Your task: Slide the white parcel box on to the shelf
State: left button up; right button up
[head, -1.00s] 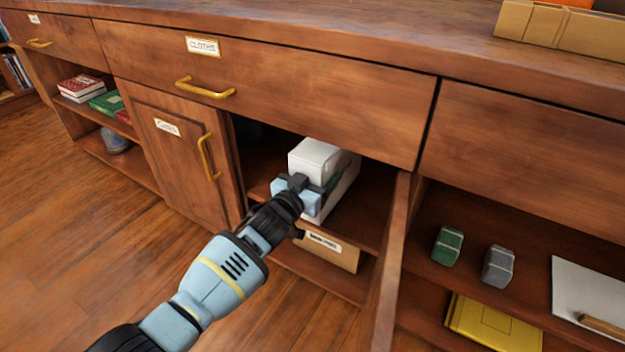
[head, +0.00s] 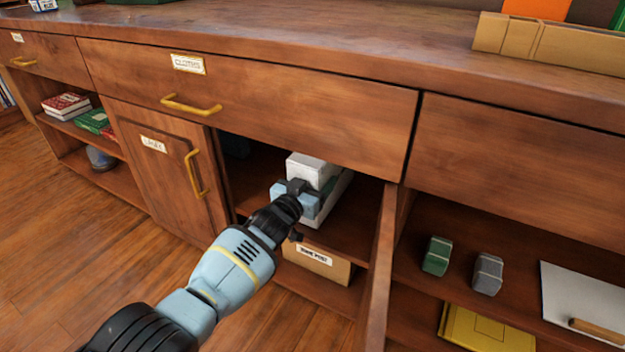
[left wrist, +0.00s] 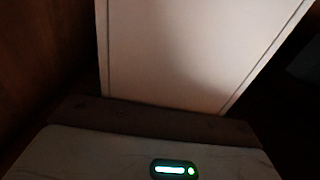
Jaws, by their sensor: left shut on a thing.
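The white parcel box (head: 309,168) is inside the open cupboard, on its upper shelf (head: 351,235), beneath the drawer labelled for cloths. My left gripper (head: 298,190) reaches in from the front and is shut on the box at its near end. The gripper hides part of the box. In the left wrist view the pale face of the box (left wrist: 190,50) fills the upper middle, close to the gripper body. Whether the box rests fully on the shelf cannot be told. My right gripper is not in view.
An open door (head: 378,262) stands just right of the arm. A cardboard box (head: 318,264) with a label sits on the lower shelf. A closed door (head: 165,165) is to the left. Green (head: 436,255) and grey (head: 487,273) blocks stand on the right shelf.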

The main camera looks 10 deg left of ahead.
pick_arm(q)
jog(key=o, duration=1.2)
jog(key=shift+r, duration=0.15)
jog(key=shift+o, duration=0.4)
jog(key=shift+f, duration=0.2)
jog(key=shift+p+v, duration=0.85)
jog(key=shift+p, duration=0.2)
jog(key=p+v, duration=0.5)
jog(key=v, duration=0.1)
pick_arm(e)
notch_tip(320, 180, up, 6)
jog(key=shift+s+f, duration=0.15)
pick_arm(q)
jog(key=shift+s+r, duration=0.1)
jog(key=shift+r, duration=0.05)
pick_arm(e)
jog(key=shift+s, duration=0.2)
